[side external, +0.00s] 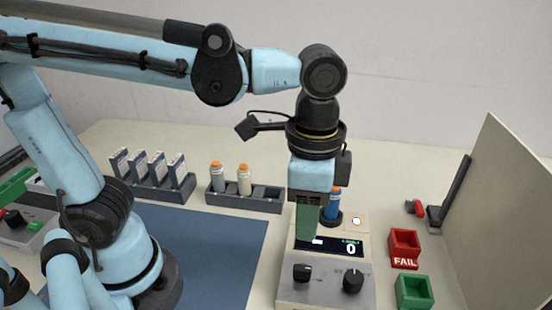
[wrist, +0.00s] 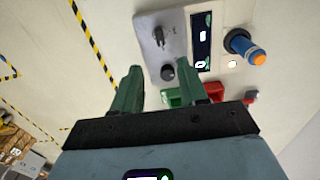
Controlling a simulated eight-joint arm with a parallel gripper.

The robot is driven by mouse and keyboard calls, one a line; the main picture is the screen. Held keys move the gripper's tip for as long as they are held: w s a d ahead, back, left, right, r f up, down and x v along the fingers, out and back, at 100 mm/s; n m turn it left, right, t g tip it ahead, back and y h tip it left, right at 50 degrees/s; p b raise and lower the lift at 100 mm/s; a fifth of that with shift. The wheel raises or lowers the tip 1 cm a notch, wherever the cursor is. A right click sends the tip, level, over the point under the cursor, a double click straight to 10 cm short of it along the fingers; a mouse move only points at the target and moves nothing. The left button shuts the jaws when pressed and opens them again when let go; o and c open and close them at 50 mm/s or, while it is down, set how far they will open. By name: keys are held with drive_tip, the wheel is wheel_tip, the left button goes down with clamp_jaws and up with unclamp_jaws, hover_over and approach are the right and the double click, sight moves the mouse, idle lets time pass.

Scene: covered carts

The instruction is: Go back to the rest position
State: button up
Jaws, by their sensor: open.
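My gripper (side external: 307,236) points down in front of the grey device (side external: 326,291) with a display and two knobs. In the wrist view my gripper (wrist: 164,82) shows two green fingers spread apart with nothing between them. A blue bottle with an orange cap (wrist: 243,47) stands on the round dark holder of the device. In the side view this bottle (side external: 334,205) is partly hidden behind my gripper. The display (side external: 349,248) reads 0.
A red FAIL bin (side external: 405,248) and a green bin (side external: 413,291) sit right of the device. A rack (side external: 265,193) holds two orange-capped bottles. Another rack (side external: 150,185) holds several white boxes. A tall panel (side external: 505,200) stands at the right. The blue mat (side external: 215,250) is clear.

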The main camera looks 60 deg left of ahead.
drive_tip(key=w+a+f+n+t, duration=0.1)
drive_tip(key=w+a+n+t, duration=0.1)
drive_tip(key=a, duration=0.6)
drive_tip(key=w+a+f+n+t, duration=0.2)
drive_tip(key=a+n+t, duration=0.3)
drive_tip(key=a+n, duration=0.2)
drive_tip(key=shift+a+f, duration=0.25)
drive_tip(key=shift+a, duration=0.25)
drive_tip(key=shift+s, duration=0.1)
